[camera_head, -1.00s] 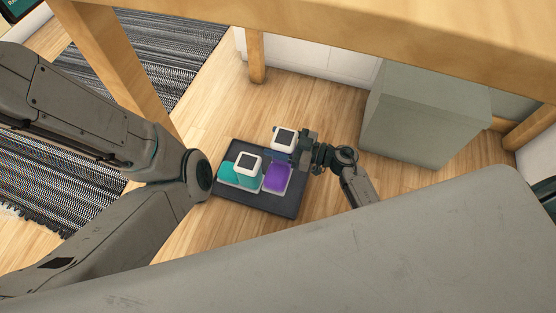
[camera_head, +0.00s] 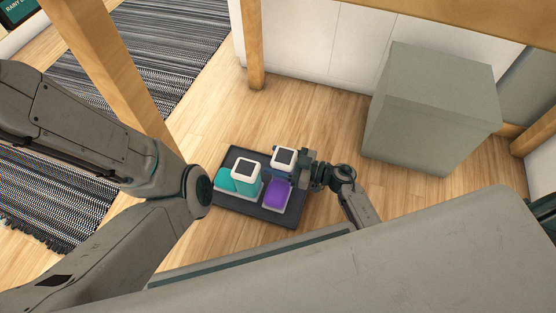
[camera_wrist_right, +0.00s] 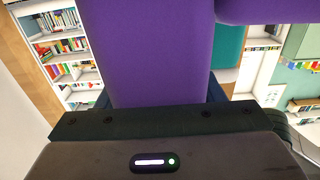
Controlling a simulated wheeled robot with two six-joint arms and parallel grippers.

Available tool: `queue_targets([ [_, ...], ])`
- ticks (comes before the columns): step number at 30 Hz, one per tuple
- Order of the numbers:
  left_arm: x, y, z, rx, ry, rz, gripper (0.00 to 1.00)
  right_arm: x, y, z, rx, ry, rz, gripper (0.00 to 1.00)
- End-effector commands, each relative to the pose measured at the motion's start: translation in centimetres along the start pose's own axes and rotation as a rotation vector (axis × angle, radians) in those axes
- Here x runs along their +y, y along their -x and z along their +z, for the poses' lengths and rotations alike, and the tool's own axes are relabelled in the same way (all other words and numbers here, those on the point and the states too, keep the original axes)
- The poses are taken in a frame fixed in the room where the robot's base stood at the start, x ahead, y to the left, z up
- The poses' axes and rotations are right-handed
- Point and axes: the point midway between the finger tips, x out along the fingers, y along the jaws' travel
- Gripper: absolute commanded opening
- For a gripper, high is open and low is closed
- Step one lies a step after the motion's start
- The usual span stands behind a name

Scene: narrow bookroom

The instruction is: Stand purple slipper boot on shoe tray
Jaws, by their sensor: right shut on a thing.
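The purple slipper boot (camera_head: 277,193) has a white cuff with a dark opening. It is upright, its toe towards the bottom of the head view. My right gripper (camera_head: 299,168) is shut on it from the right side. In the right wrist view the purple boot (camera_wrist_right: 160,55) fills the middle. The dark shoe tray (camera_head: 248,209) lies on the floor. A teal boot (camera_head: 236,181) with a white cuff stands on its left part. The purple boot is over the tray's right part; I cannot tell whether its sole touches. My left gripper is out of view.
A grey-green box (camera_head: 428,115) stands right of the tray. A wooden table leg (camera_head: 253,50) stands behind, and white cabinet fronts (camera_head: 325,40) line the back. A striped rug (camera_head: 165,50) lies left. Bare floor surrounds the tray.

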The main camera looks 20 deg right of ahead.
Motion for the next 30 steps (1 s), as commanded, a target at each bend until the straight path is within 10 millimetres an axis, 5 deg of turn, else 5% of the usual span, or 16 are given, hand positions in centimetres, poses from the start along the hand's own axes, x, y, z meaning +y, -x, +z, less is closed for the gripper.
queue_targets([
  [4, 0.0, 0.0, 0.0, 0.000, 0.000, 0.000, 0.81, 0.0, 0.0, 0.1, 0.000, -0.001, 0.000, 0.83],
  [15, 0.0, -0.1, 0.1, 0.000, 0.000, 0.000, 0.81, 0.0, 0.2, -0.3, -0.001, 0.001, 0.000, 0.83],
  [30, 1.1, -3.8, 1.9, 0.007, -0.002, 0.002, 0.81, 0.0, 9.7, -0.4, -0.004, -0.002, -0.001, 0.83],
])
